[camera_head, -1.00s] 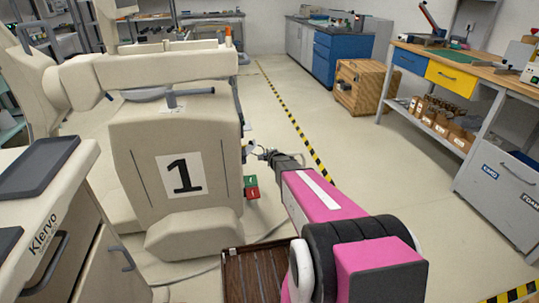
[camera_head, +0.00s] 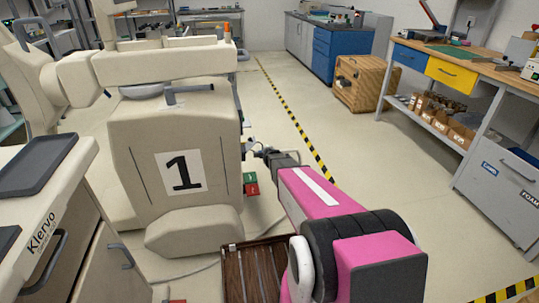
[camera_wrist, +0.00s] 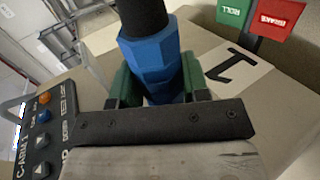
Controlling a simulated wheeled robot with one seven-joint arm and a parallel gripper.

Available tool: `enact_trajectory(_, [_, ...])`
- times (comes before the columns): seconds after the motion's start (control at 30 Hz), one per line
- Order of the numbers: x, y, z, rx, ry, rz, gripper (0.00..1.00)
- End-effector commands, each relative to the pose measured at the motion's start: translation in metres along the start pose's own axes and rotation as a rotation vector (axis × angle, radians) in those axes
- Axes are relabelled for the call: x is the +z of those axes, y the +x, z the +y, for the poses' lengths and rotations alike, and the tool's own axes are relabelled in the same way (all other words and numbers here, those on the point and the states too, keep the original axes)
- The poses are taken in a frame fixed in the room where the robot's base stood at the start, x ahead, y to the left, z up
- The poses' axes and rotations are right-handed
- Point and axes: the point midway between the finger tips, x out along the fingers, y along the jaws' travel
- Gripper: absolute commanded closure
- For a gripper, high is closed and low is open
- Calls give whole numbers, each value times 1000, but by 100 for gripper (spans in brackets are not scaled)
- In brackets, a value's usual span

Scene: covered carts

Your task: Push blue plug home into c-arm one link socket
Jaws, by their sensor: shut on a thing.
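The C-arm unit marked 1 (camera_head: 222,160) stands left of my arm in the head view. My gripper (camera_head: 258,151) is small there, beside the unit's right side. In the wrist view the green-padded fingers of my gripper (camera_wrist: 157,85) are shut around the blue plug (camera_wrist: 160,60), which has a black sleeve at its upper end. A dark panel lettered C-ARM 1 (camera_wrist: 38,140), with an orange and blue buttons, lies at lower left. The link socket and the plug's front end are hidden, so I cannot tell how deep the plug sits.
Green ROLL (camera_wrist: 236,12) and red BRAKE (camera_wrist: 278,18) tags are close to the gripper. A brown slatted tray (camera_head: 232,268) is below my arm. A pale Klervo cart (camera_head: 65,215) stands at left. The floor right of my arm is open up to the workbench (camera_head: 470,70).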

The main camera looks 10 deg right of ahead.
Motion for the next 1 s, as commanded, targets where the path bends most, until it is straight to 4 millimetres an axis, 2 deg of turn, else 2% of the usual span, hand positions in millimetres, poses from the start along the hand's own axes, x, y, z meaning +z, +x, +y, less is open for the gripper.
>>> enact_trajectory(0.4, [-27,0,0,0,-1,0,88])
enact_trajectory(1.0, [-33,0,0,1,1,0,88])
